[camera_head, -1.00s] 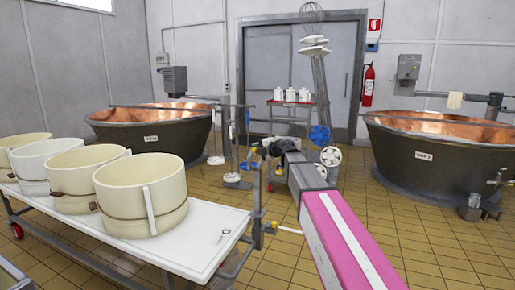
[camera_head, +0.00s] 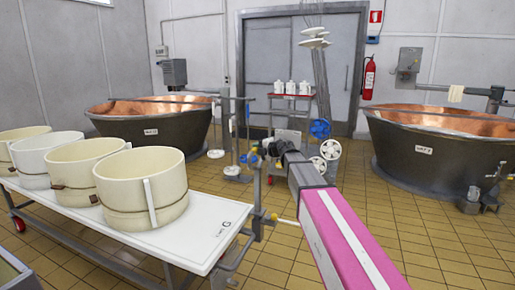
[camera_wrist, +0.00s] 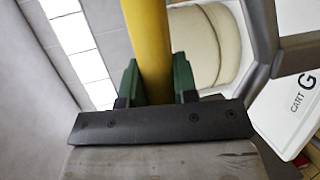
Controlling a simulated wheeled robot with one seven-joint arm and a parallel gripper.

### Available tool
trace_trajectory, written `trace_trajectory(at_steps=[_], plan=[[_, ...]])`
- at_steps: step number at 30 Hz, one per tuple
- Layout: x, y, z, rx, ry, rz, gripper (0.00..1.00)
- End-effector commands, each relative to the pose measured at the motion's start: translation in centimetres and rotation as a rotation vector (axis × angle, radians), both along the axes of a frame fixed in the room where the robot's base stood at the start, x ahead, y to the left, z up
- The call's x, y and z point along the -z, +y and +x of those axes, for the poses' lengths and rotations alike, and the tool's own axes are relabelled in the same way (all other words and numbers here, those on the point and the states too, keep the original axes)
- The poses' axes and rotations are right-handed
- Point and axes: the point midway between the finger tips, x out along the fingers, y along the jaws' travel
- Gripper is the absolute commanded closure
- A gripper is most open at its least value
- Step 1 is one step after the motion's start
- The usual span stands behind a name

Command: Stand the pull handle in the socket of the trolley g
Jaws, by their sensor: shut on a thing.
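My gripper (camera_wrist: 157,82) has its green fingers shut on the yellow pull handle (camera_wrist: 147,35). The handle runs up out of the wrist view between the fingers; its ends are not visible there. In the head view my gripper (camera_head: 268,149) is small, at the far end of my arm, beyond the right end of trolley G (camera_head: 205,243). The trolley has a white top marked G, which also shows at the right of the wrist view (camera_wrist: 283,112). Metal posts and yellow fittings crowd the trolley's right end. I cannot make out the socket or the handle's lower end there.
Several cream hoops (camera_head: 140,190) stand on the trolley top. A copper vat (camera_head: 150,135) stands behind at left, another (camera_head: 425,145) at right. A red-framed cart (camera_head: 290,98) with white containers is near the door. Tiled floor right of my arm is clear.

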Motion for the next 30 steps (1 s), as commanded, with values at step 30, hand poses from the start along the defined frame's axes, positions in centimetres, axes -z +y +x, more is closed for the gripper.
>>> trace_trajectory(at_steps=[30], plan=[[2.9, 0.0, 0.0, 0.001, -0.001, 0.004, 1.00]])
